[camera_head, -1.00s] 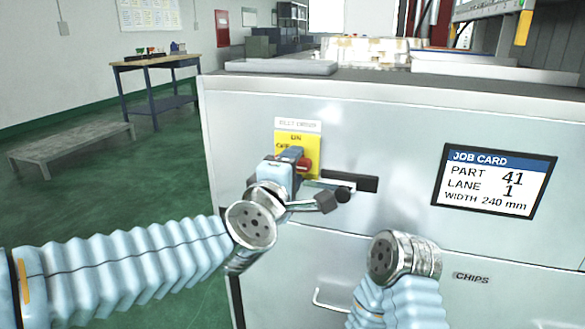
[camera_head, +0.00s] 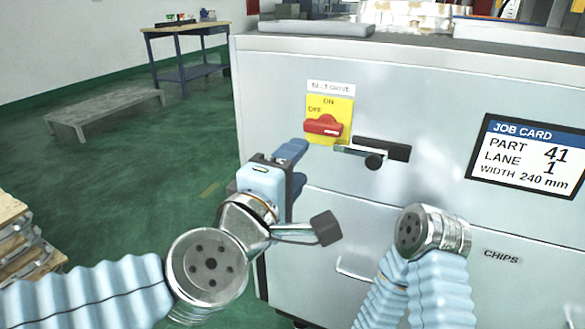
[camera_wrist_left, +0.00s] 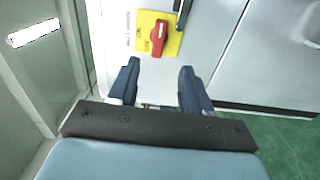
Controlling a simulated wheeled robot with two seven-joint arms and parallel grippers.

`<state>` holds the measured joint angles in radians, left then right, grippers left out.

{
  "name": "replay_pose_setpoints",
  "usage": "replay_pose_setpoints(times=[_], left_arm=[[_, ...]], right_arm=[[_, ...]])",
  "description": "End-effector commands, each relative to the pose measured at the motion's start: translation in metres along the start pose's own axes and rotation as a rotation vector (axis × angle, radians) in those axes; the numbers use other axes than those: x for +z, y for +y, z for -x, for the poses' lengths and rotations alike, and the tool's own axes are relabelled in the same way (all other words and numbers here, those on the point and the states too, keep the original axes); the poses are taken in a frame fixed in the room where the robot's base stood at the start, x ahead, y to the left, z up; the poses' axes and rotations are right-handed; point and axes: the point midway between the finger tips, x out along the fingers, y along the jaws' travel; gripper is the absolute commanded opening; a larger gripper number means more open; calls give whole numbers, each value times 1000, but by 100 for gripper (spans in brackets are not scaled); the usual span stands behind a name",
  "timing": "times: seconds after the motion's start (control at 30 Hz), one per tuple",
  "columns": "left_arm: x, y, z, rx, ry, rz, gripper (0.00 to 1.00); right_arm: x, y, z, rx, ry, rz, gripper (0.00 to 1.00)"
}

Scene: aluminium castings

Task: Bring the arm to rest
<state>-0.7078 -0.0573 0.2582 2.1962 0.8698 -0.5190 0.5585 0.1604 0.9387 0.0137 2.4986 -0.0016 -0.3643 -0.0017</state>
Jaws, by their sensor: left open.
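My left gripper (camera_head: 300,163) is in front of the grey machine cabinet, below and left of the red rotary switch (camera_head: 323,126). Its two dark blue fingers are apart, with nothing between them; they also show in the left wrist view (camera_wrist_left: 158,82). The switch sits on a yellow plate (camera_head: 343,106) marked ON and OFF, under a belt drive label. In the left wrist view the red switch (camera_wrist_left: 159,37) lies beyond the fingertips, clear of them. My right arm shows at lower right with its metal wrist joint; its gripper is not visible.
A job card screen (camera_head: 528,160) is farther right. A low grey bench (camera_head: 105,108) and a worktable (camera_head: 185,30) stand at left. Green floor between is open.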

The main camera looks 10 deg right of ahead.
Motion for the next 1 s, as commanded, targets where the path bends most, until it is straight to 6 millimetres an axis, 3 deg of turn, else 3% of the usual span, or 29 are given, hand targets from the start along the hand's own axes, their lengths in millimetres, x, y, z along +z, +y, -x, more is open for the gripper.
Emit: replay_pose_setpoints(times=[0.37, 0.47, 0.57, 0.67, 0.7, 0.77, 0.87, 1.0], left_arm=[[0, -1, 4, -2, 1, -2, 49], [-7, -18, -5, -35, 9, -30, 49], [-25, -63, -25, -123, 25, -108, 49], [-54, -135, -45, -265, 29, -222, 49], [-67, -168, -50, -329, 24, -269, 49], [-85, -219, -52, -427, 6, -335, 49], [-112, -303, -43, -590, -49, -425, 49], [-136, -418, -2, -806, -180, -510, 49]], right_arm=[[0, 0, 0, 0, 0, 0, 43], [0, 0, 0, 0, 0, 0, 43], [0, 0, 0, 0, -1, 0, 43], [0, 0, 0, 0, 0, 0, 43], [0, 0, 0, 0, 0, 0, 43], [0, 0, 0, 0, 0, 0, 43], [0, 0, 0, 0, -1, 0, 43], [0, 0, 0, -1, -1, 0, 43]])
